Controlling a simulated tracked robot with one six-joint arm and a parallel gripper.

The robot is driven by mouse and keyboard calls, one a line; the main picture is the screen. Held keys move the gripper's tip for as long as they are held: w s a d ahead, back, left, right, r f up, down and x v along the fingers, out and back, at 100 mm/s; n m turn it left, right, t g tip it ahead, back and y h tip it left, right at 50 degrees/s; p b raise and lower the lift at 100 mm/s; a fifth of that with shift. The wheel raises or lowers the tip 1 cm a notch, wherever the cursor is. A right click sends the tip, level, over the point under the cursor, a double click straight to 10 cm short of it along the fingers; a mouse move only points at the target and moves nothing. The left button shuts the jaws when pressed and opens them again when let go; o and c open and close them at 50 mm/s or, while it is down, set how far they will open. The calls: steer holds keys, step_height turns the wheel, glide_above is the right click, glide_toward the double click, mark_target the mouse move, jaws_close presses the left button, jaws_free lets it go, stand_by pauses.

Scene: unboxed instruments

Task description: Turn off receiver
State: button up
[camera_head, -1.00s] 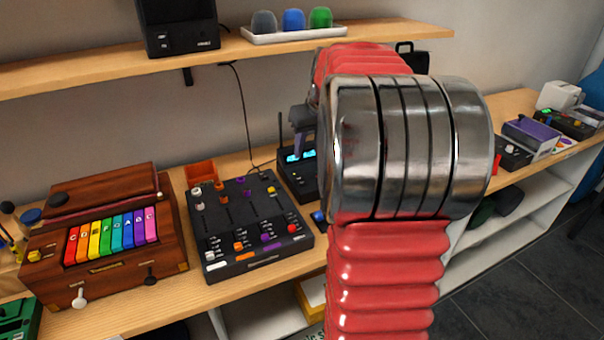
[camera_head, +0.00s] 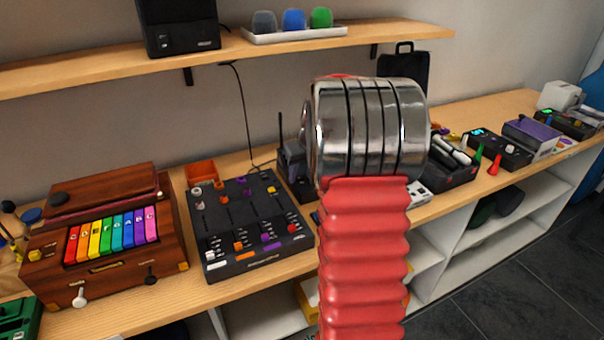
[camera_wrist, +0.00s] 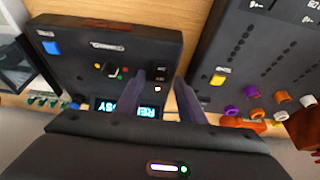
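The receiver, a black box with a lit cyan display, fills the upper left of the wrist view (camera_wrist: 75,65). Its face has a blue button (camera_wrist: 51,47) and a small switch (camera_wrist: 112,70) between coloured dots. The label is too blurred to read surely. My gripper (camera_wrist: 161,76) is open, its two dark fingers apart with nothing between them. They reach over the receiver's face, to the switch's right in the wrist view. Contact cannot be told. The gripper body covers part of the display. In the head view, my arm and gripper hide most of the receiver.
A black mixer (camera_head: 250,225) with coloured knobs sits close beside the receiver. A wooden box with rainbow keys (camera_head: 110,237) stands farther left. An upper shelf (camera_head: 100,72) runs above. A black tray of markers (camera_head: 450,165) and small devices stand to the right.

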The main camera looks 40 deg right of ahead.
steer(key=shift+w+f, duration=0.1)
steer(key=shift+f, duration=0.1)
steer(key=shift+c, duration=0.5)
jaws_close()
